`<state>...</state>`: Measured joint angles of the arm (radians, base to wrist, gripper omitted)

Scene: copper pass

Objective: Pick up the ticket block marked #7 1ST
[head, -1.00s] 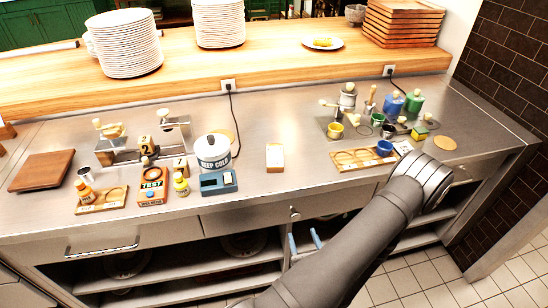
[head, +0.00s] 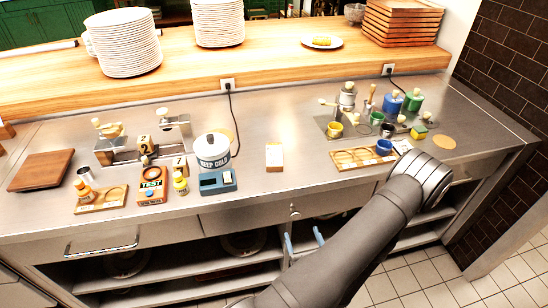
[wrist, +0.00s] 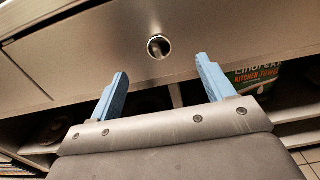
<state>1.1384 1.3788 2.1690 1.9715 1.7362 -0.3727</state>
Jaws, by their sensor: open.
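A small pale wooden block (head: 180,164) stands on the left half of the steel counter, behind a yellow bottle (head: 181,184). It seems to bear a 7, but the rest of its marking is too small to read. Another wooden block with 2s (head: 145,144) stands to its left. A cream-topped block (head: 274,157) lies alone near the counter's middle; its marking is unreadable. My gripper (head: 303,233) is in front of the counter, below its top, with blue fingers apart and empty. In the wrist view the open fingers (wrist: 162,66) face a drawer front with a round knob (wrist: 158,46).
A TEST box (head: 152,186), a blue device (head: 217,182) and a KEEP COLD pot (head: 212,151) crowd the left group. Pots and a wooden tray (head: 362,158) are at the right. The counter around the cream-topped block is clear. Open shelves lie below.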

